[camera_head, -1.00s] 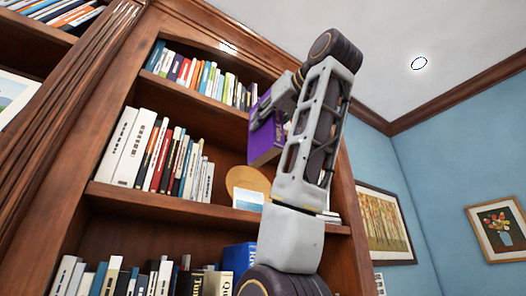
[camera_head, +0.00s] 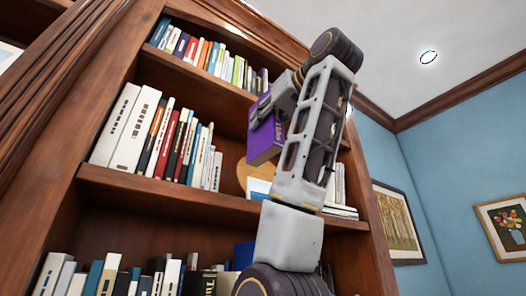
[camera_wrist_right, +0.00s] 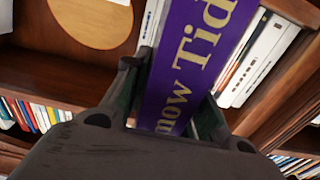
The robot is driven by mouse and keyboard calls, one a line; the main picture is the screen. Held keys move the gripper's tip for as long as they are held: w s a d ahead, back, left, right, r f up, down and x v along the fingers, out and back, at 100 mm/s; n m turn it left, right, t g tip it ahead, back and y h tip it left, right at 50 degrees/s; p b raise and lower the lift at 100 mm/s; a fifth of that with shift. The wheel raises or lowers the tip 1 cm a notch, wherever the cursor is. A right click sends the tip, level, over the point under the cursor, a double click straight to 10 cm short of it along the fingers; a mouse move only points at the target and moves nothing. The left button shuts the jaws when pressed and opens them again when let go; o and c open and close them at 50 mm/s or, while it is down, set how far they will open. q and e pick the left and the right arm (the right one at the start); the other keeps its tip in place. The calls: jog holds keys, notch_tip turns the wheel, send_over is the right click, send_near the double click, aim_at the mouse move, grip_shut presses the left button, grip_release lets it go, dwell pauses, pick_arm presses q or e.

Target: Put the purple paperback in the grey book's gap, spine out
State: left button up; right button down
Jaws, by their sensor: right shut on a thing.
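The purple paperback (camera_head: 265,140) is in my right gripper (camera_head: 270,104), held in front of the bookcase near its middle shelf. In the right wrist view the purple spine (camera_wrist_right: 190,60) with pale gold lettering faces the camera, between the two fingers of my right gripper (camera_wrist_right: 170,98). The fingers are shut on the book from both sides. I cannot pick out the grey book or its gap for certain; my right arm hides part of the middle shelf. My left gripper is not in view.
The wood bookcase (camera_head: 150,188) has a row of upright books (camera_head: 155,140) on its middle shelf. A round wooden disc (camera_wrist_right: 95,20) and a white card stand there too. White books (camera_wrist_right: 258,60) are right of the paperback in the wrist view. More books fill the shelves above and below.

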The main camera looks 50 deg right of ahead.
jog(key=shift+s, duration=0.15)
jog(key=shift+w, duration=0.35)
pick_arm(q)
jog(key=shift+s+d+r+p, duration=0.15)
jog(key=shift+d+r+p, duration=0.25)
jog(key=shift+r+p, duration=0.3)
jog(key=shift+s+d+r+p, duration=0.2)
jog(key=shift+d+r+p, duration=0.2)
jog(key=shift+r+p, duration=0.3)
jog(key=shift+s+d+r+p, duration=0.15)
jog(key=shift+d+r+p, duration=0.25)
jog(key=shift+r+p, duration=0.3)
pick_arm(e)
jog(key=f+x, duration=0.3)
jog(key=x, duration=2.2)
jog(key=shift+w, duration=0.2)
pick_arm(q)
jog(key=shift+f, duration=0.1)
pick_arm(e)
jog(key=shift+f, duration=0.3)
dwell(0.7)
jog(key=c, duration=1.1)
grip_release()
